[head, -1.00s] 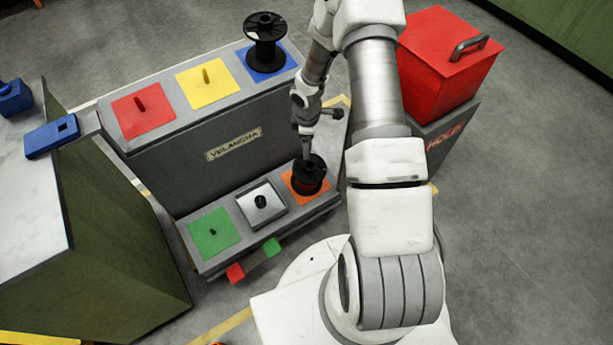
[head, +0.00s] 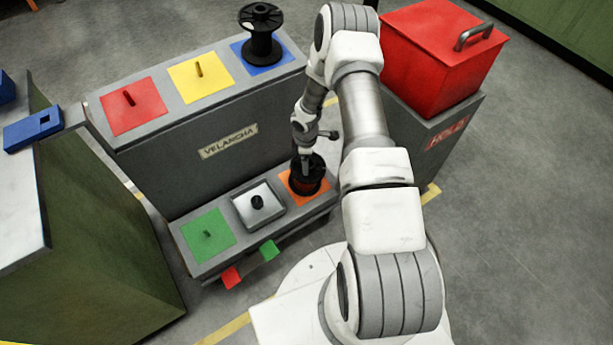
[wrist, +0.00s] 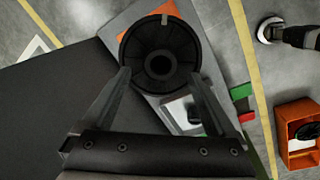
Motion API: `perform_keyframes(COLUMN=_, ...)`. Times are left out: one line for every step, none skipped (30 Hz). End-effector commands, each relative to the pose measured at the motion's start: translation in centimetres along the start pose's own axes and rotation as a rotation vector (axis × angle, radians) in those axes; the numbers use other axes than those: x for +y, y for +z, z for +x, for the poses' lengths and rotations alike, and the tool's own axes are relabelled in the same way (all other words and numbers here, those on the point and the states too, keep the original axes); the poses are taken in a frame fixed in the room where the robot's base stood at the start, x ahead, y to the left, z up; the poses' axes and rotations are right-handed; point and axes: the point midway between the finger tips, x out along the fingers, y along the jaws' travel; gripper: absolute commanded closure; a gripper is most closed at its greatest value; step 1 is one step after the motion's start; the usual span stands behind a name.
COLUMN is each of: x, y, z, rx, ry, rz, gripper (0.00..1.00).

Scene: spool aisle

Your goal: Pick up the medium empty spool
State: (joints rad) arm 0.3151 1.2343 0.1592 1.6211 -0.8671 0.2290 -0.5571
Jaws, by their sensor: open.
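A black spool (head: 316,184) stands upright on the orange pad (head: 297,199) of the lower shelf; its core looks dark reddish in the head view. In the wrist view its round top flange (wrist: 133,45) with a central hole fills the upper middle. My gripper (wrist: 162,76) is open, its two fingers at the left and right of the flange's near edge. I cannot tell whether they touch it. A bigger black spool (head: 262,48) stands on the blue pad (head: 283,57) of the upper shelf.
The upper shelf has red (head: 150,108) and yellow (head: 213,80) pads with pegs. The lower shelf has a green pad (head: 208,240) and a silver pad with a small black piece (head: 257,202). A red lidded box (head: 430,70) stands right of the arm. A workbench (head: 60,190) is at left.

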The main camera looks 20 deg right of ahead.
Motion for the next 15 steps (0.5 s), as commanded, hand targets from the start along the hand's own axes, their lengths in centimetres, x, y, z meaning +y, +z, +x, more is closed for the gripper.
perform_keyframes(x=-0.10, y=0.04, z=1.23, rx=0.000, ry=-0.001, rz=0.000, gripper=0.08)
perform_keyframes(x=-0.10, y=0.03, z=1.60, rx=0.000, ry=-0.001, rz=0.000, gripper=0.08)
perform_keyframes(x=-0.10, y=0.03, z=1.93, rx=0.000, ry=-0.001, rz=0.000, gripper=0.08)
perform_keyframes(x=-0.07, y=0.03, z=2.06, rx=0.000, ry=-0.001, rz=-0.001, gripper=0.08)
perform_keyframes(x=-0.05, y=0.03, z=2.10, rx=0.000, ry=0.000, rz=-0.001, gripper=0.08)
perform_keyframes(x=-0.01, y=0.02, z=2.07, rx=0.000, ry=0.000, rz=-0.001, gripper=0.08)
perform_keyframes(x=0.00, y=0.02, z=2.02, rx=0.000, ry=0.001, rz=-0.001, gripper=0.08)
perform_keyframes(x=0.00, y=0.02, z=1.98, rx=0.000, ry=0.001, rz=-0.001, gripper=0.08)
perform_keyframes(x=0.00, y=0.02, z=1.97, rx=0.000, ry=0.001, rz=-0.001, gripper=0.08)
perform_keyframes(x=-0.01, y=0.02, z=1.96, rx=0.000, ry=0.000, rz=-0.001, gripper=0.08)
perform_keyframes(x=-0.01, y=0.02, z=1.97, rx=0.000, ry=0.000, rz=-0.001, gripper=0.10)
perform_keyframes(x=-0.02, y=0.02, z=1.96, rx=0.000, ry=0.000, rz=-0.001, gripper=0.17)
perform_keyframes(x=-0.02, y=0.02, z=1.96, rx=0.000, ry=0.000, rz=0.000, gripper=0.22)
perform_keyframes(x=-0.02, y=0.01, z=1.96, rx=0.000, ry=0.000, rz=0.000, gripper=0.28)
perform_keyframes(x=-0.02, y=0.01, z=1.96, rx=0.000, ry=0.000, rz=0.000, gripper=0.35)
